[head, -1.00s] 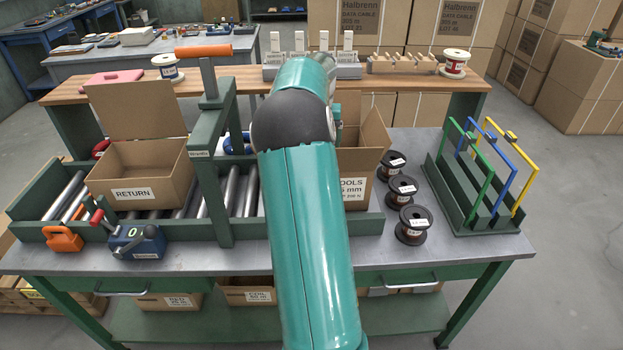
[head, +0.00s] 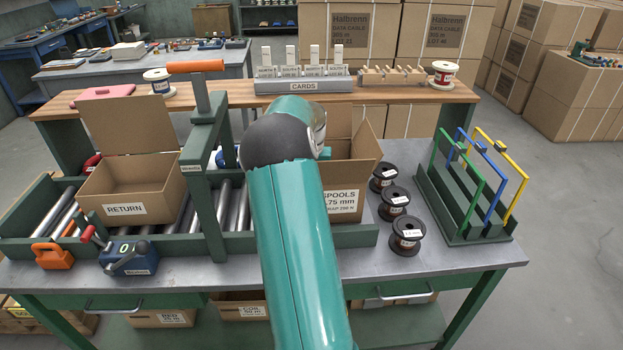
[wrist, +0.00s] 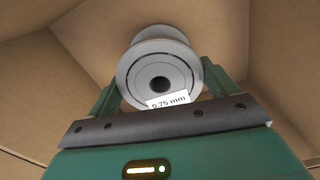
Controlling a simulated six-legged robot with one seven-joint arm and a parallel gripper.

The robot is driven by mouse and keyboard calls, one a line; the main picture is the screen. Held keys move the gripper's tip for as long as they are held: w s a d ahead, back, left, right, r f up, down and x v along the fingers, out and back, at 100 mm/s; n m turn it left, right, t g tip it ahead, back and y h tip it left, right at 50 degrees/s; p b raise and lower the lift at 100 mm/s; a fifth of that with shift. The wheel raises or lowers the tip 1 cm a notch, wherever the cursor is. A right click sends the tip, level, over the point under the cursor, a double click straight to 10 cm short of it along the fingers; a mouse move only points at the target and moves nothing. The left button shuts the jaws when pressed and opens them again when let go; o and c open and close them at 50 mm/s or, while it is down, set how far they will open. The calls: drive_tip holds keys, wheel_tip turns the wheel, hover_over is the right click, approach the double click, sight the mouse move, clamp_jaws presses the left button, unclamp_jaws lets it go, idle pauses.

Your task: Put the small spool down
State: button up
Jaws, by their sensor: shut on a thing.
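The small spool (wrist: 160,68) is grey-white with a dark centre hole and a label reading 0.75 mm. My gripper (wrist: 160,88) is shut on it, one green finger on each side. Brown cardboard walls surround the spool in the wrist view; whether it touches the bottom I cannot tell. In the head view my arm reaches over the open spools box (head: 352,188), whose label reads SPOOLS and .75 mm. My arm covers the left part of this box and hides the gripper and the spool there.
Several dark copper spools (head: 407,236) stand in a row right of the box. A green rack (head: 463,205) with coloured frames stands farther right. An open RETURN box (head: 130,190) sits on the rollers at left, beside a green post with an orange handle (head: 194,66).

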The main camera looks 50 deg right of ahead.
drive_tip(key=o, duration=1)
drive_tip(key=shift+o, duration=0.2)
wheel_tip(320, 180, up, 12)
drive_tip(key=shift+w+a+r, duration=0.1)
drive_tip(key=shift+r, duration=0.05)
